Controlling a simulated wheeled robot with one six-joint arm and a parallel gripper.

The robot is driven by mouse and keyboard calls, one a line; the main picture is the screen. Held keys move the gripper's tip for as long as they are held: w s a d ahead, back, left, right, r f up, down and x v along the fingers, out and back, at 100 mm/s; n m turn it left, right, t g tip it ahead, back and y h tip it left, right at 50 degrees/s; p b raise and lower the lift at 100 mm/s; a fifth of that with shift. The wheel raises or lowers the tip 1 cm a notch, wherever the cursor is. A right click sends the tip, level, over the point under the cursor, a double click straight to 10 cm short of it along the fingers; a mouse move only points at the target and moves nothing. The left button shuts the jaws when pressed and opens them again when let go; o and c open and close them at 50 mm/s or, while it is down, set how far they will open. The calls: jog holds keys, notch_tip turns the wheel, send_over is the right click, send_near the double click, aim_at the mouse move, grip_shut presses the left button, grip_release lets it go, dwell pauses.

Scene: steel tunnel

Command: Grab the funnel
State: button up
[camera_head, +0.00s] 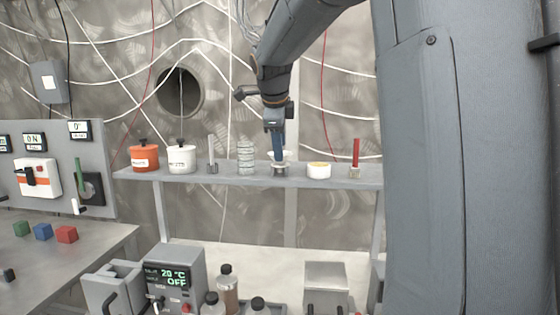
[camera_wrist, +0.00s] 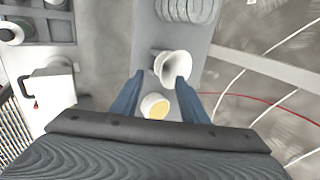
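The white funnel (camera_wrist: 173,66) shows in the wrist view, its wide mouth just beyond my fingertips and nearer the right one. In the head view the funnel (camera_head: 288,155) sits upright on the grey shelf (camera_head: 225,179), in what looks like a small holder, partly hidden by my gripper. My gripper (camera_head: 278,155) points down at the funnel. In the wrist view its two blue fingers (camera_wrist: 160,77) are spread apart with nothing gripped. The right fingertip overlaps the funnel's rim in the picture; I cannot tell whether they touch.
A white cup with yellow contents (camera_head: 318,170) stands right of the funnel, and a ribbed clear item (camera_head: 246,158) left of it. A red stick in a holder (camera_head: 355,160), white pot (camera_head: 181,158) and orange pot (camera_head: 145,157) share the shelf. Bottles (camera_head: 228,290) stand below.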

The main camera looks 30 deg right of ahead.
aim_at(279, 165)
jog(key=shift+a+p+x, duration=0.15)
jog(key=shift+p+x, duration=0.55)
jog(key=shift+x, duration=0.75)
jog(key=shift+a+p+x, duration=0.1)
jog(key=shift+p+x, duration=0.55)
jog(key=shift+x, duration=0.85)
jog(key=shift+w, duration=0.15)
grip_shut()
